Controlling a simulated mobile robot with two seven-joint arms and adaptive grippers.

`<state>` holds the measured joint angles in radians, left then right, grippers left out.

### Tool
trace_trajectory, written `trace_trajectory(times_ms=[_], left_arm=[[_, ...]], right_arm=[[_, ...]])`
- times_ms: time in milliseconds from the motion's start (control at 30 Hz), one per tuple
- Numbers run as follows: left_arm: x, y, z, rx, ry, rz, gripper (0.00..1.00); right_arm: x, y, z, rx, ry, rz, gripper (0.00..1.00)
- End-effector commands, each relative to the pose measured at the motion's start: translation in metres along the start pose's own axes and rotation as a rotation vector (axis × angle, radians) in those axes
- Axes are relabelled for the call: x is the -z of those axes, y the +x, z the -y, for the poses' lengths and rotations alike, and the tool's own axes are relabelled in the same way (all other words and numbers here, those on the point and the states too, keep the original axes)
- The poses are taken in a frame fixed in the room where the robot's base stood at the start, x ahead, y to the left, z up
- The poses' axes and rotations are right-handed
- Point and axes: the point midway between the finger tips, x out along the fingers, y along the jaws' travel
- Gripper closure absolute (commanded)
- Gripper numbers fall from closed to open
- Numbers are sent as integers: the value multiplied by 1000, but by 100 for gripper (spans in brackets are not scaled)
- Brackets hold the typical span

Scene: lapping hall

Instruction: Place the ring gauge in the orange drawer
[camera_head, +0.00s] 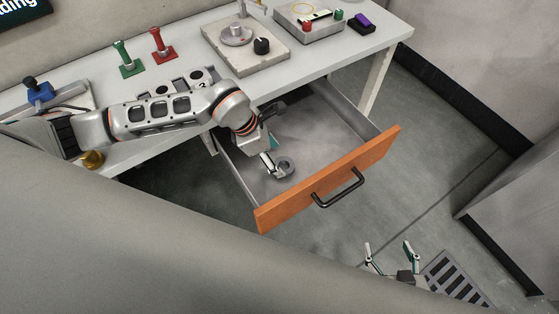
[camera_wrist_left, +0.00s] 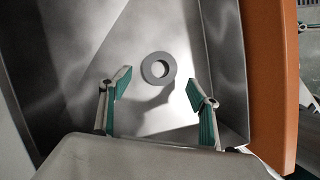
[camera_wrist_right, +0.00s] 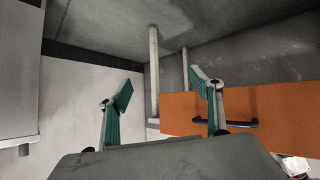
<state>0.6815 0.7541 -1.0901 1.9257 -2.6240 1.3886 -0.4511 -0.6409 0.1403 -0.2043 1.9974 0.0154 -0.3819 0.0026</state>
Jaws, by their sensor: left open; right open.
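The ring gauge (camera_head: 285,167), a dark grey ring, is inside the open orange drawer (camera_head: 329,179), near its left side behind the orange front. In the left wrist view, the ring gauge (camera_wrist_left: 147,70) shows beyond the fingertips, between them in the picture and apart from both, with a shadow beside it. I cannot tell whether it lies fully flat on the drawer floor. My left gripper (camera_wrist_left: 158,92) is open and empty, reaching down into the drawer. My right gripper (camera_head: 387,250) is open and empty, in front of the drawer; its fingers also show in the right wrist view (camera_wrist_right: 160,88).
The drawer is pulled out under a pale workbench (camera_head: 340,58). A green stand (camera_head: 126,60), a red stand (camera_head: 160,45), a plate with a round part (camera_head: 245,45) and a purple-topped block (camera_head: 361,21) stand on it. A floor grate (camera_head: 455,280) is at lower right. The drawer's right half is clear.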

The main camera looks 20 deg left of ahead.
Motion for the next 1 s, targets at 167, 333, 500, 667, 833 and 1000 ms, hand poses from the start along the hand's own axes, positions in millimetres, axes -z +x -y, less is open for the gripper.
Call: trace_trajectory(times_ms=[167, 333, 500, 667, 833, 1000], left_arm=[[-1, -40, -1, -3, 1, 1, 38], [0, -64, -1, -2, -1, 0, 38], [0, -75, 0, 0, -1, -1, 38], [0, -76, 0, 0, -1, -1, 38], [0, -76, 0, 0, -1, -1, 38], [0, -76, 0, 0, -1, -1, 38]], right_arm=[[0, -2, 3, 7, 5, 5, 36], [-1, -3, 4, 8, 8, 6, 36], [1, -3, 4, 8, 9, 4, 36], [1, -3, 3, 8, 9, 3, 36], [2, -3, 3, 7, 9, 3, 36], [2, -3, 3, 6, 8, 3, 36]])
